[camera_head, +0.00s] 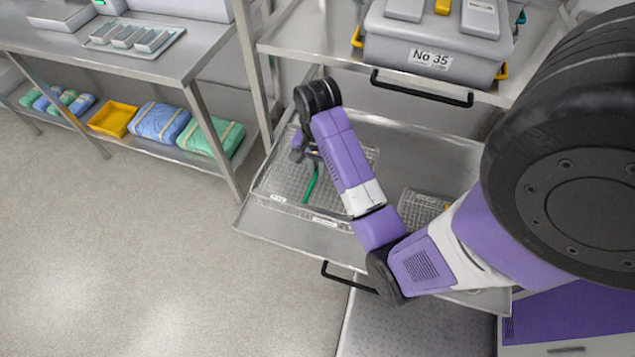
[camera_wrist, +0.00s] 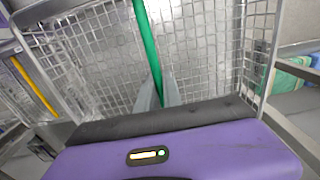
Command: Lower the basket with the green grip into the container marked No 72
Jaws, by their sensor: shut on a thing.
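My gripper (camera_head: 306,152) is shut on the green grip (camera_head: 311,183) of a wire mesh basket (camera_head: 280,176). In the wrist view, my grey fingertips (camera_wrist: 160,92) close around the green grip (camera_wrist: 147,42), with the basket's mesh (camera_wrist: 205,50) behind it. The basket is at the left part of a pulled-out steel tray (camera_head: 420,146). I cannot tell whether it rests on the tray or hangs just above it. Small white labels sit at the front left; their print is too small to read. I see no readable No 72 mark.
A second mesh basket (camera_head: 422,207) with a yellow part is right of my forearm. A grey container marked No 35 (camera_head: 430,57) stands on the shelf above. A steel bench (camera_head: 190,57) with folded packs below is at the left. The floor (camera_head: 150,250) there is clear.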

